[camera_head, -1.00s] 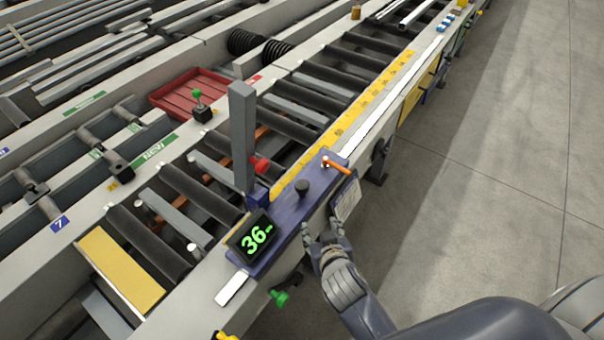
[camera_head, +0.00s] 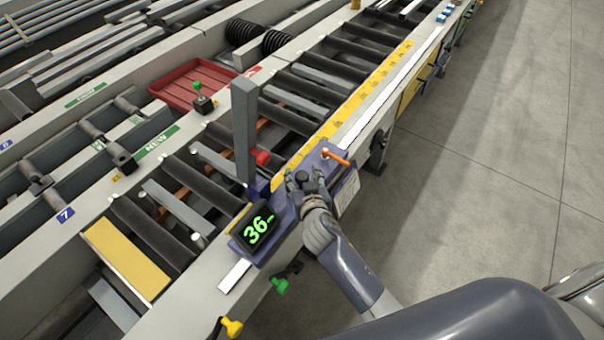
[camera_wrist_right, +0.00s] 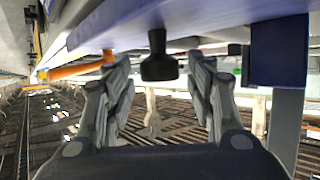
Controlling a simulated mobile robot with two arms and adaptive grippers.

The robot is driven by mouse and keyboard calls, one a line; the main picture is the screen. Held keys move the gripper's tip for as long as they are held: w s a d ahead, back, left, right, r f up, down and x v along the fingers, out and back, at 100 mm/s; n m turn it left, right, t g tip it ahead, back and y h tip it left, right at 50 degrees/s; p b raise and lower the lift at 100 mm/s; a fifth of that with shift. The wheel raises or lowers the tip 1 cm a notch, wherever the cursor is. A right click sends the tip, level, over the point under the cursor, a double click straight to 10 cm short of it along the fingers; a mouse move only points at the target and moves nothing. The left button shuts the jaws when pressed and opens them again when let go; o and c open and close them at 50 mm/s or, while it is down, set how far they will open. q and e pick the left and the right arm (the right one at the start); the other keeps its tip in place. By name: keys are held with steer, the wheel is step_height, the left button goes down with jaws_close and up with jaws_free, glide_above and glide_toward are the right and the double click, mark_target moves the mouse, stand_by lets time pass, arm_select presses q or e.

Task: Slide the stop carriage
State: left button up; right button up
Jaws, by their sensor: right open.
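The stop carriage (camera_head: 285,200) is a blue plate on the rail beside the rollers. It bears a green-lit display (camera_head: 257,229) reading 36, a tall grey stop post (camera_head: 244,130), an orange-handled lever (camera_head: 336,157) and a black knob (camera_head: 302,178). My right gripper (camera_head: 304,181) is at the black knob. In the right wrist view the open fingers (camera_wrist_right: 162,90) stand on either side of the knob (camera_wrist_right: 158,62), with gaps showing; the orange lever (camera_wrist_right: 78,70) is to the left. My left gripper is not in view.
A yellow scale (camera_head: 350,108) and a white rail strip run up the table beyond the carriage. Rollers (camera_head: 205,185) lie left of it. Open floor (camera_head: 480,170) lies to the right.

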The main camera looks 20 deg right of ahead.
steer(key=shift+x, duration=0.75)
jaws_close()
